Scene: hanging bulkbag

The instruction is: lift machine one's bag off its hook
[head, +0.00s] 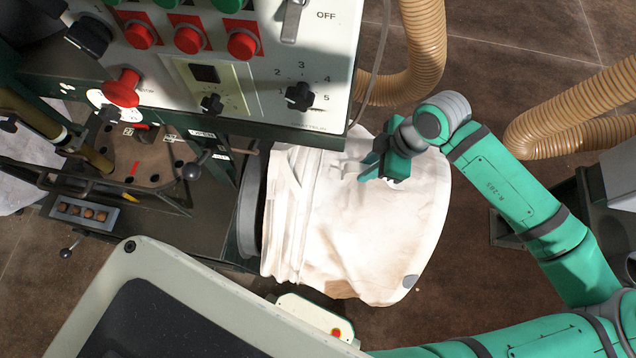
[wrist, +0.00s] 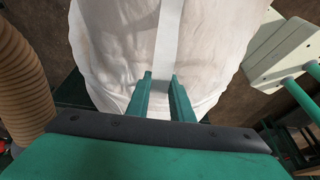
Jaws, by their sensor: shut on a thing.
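The bag (head: 400,235) is a large off-white cloth bag in the middle of the head view, beside a machine with a control panel. Its gathered left end meets a grey round rim (head: 250,205) on the machine. In the wrist view the bag (wrist: 110,50) fills the middle, with a pale strap (wrist: 168,40) running down between my green fingers (wrist: 160,95). My gripper is shut on this strap. The hook is not visible in either view.
The control panel (head: 270,60) with red and green buttons stands close left of my gripper. Ribbed tan hoses (head: 425,60) run at the upper right; one shows in the wrist view (wrist: 20,80). A pale box (head: 318,318) with a red button sits below the bag.

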